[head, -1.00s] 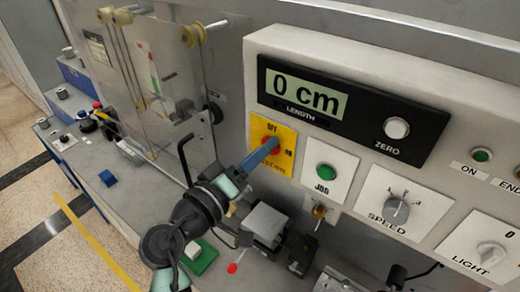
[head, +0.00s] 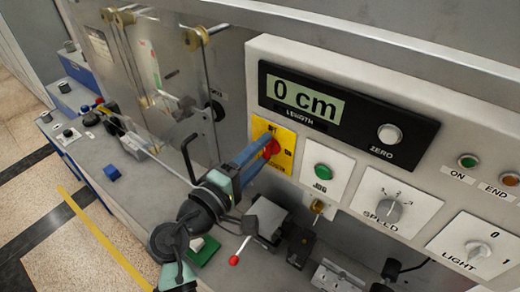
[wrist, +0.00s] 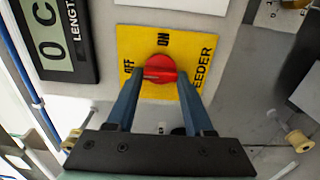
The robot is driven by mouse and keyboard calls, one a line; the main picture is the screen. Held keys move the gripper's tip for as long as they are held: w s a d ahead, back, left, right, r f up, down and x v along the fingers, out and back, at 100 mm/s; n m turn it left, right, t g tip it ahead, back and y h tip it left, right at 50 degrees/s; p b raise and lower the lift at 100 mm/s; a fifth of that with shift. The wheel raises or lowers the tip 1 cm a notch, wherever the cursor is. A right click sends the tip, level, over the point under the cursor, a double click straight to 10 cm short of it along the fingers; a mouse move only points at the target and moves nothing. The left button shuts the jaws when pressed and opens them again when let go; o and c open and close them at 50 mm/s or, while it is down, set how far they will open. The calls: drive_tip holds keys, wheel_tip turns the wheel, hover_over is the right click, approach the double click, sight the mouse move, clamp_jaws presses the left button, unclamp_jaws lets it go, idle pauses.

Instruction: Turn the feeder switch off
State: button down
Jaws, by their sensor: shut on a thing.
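The feeder switch is a red rotary knob (head: 271,148) on a yellow plate (head: 262,128) marked OFF, ON and FEEDER. My gripper (head: 262,146) has its two blue fingers at the knob, shut on it. In the wrist view the fingertips sit on either side of the red knob (wrist: 160,68). There, OFF is left of the knob and ON is above it. The knob's ridge looks roughly level between the fingertips, in line with OFF, but the fingers partly hide it and I cannot tell its exact setting.
Right of the plate are the green JOG button (head: 323,171), the SPEED dial (head: 388,212) and the LIGHT dial (head: 478,253). The length display (head: 306,103) reads 0 cm above. A lever with a red ball (head: 234,260) stands below, near my arm.

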idle(0.4)
drive_tip(key=shift+c, duration=1.4)
unclamp_jaws()
drive_tip(key=b+v, duration=0.4)
drive_tip(key=v, duration=0.9)
drive_tip(key=shift+b, duration=0.4)
drive_tip(key=shift+a, duration=0.1)
